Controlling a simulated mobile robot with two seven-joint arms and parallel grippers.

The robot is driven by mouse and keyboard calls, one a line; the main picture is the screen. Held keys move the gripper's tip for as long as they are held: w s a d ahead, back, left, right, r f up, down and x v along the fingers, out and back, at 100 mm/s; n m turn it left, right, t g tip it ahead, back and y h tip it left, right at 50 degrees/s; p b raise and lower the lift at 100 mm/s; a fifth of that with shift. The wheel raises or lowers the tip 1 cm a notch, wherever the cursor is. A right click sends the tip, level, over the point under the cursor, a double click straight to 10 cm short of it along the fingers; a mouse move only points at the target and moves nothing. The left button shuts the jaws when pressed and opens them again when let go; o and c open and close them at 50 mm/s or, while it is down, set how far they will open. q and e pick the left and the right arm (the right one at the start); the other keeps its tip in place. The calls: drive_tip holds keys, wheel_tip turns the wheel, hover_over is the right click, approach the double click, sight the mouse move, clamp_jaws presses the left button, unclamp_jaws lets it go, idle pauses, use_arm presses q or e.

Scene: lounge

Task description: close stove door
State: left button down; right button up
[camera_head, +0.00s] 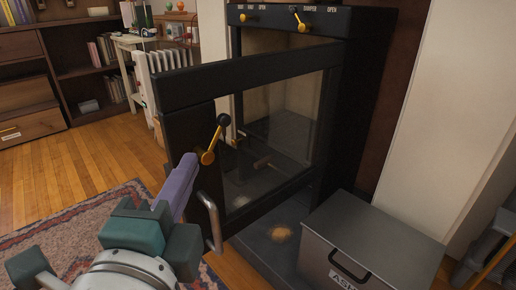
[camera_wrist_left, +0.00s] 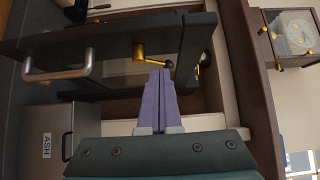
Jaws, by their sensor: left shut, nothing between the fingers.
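The stove (camera_head: 357,130) is a tall black box at the centre right. Its black-framed glass door (camera_head: 255,80) stands open, swung out toward the left of the head view; it also shows in the left wrist view (camera_wrist_left: 45,32). The door has a brass latch with a black knob (camera_head: 214,140) and a curved metal handle (camera_head: 213,222). My left gripper (camera_head: 189,163), with purple fingers, is shut and empty, its tips close to the latch. In the left wrist view the fingertips (camera_wrist_left: 160,72) are just below the latch knob; I cannot tell whether they touch. My right gripper is not in view.
A grey ash box (camera_head: 372,240) stands at the stove's front right, near the hearth plate (camera_head: 280,240). A patterned rug (camera_head: 75,235) lies on the wooden floor at left. Open floor lies at left.

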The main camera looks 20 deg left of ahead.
sight(186, 134)
use_arm(q)
drive_tip(key=w+a, duration=0.3)
drive_tip(key=shift+w+a, duration=0.6)
drive_tip(key=shift+a, duration=0.2)
drive_tip(key=shift+a, duration=0.1)
